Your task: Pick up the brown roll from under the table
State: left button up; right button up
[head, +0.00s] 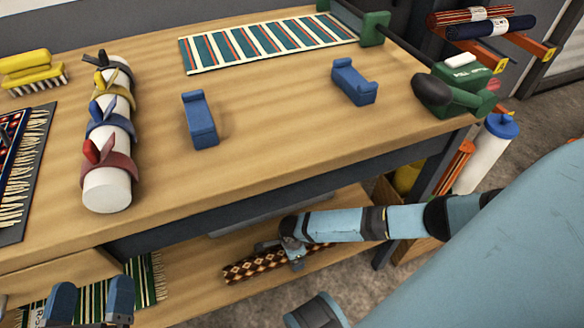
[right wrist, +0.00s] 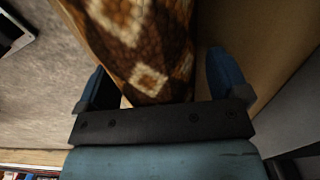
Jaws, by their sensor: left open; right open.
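The brown roll (head: 243,268), with a cream diamond pattern, lies on the lower shelf (head: 195,300) under the table. My right gripper (head: 284,250) reaches in under the tabletop and is at the roll. In the right wrist view the roll (right wrist: 150,45) passes between the two blue fingers of my right gripper (right wrist: 162,78). The fingers are open, one on each side, with gaps beside the roll. My left gripper (head: 91,290) is open and empty at the bottom left, in front of the table.
The tabletop (head: 250,120) above holds a white roll with coloured straps (head: 107,190), two blue holders (head: 200,120), and a striped rug (head: 270,44). A green striped rug (head: 150,280) lies on the lower shelf at left. A table leg (head: 385,250) stands near my right arm.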

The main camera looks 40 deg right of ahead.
jog(key=c, duration=1.3)
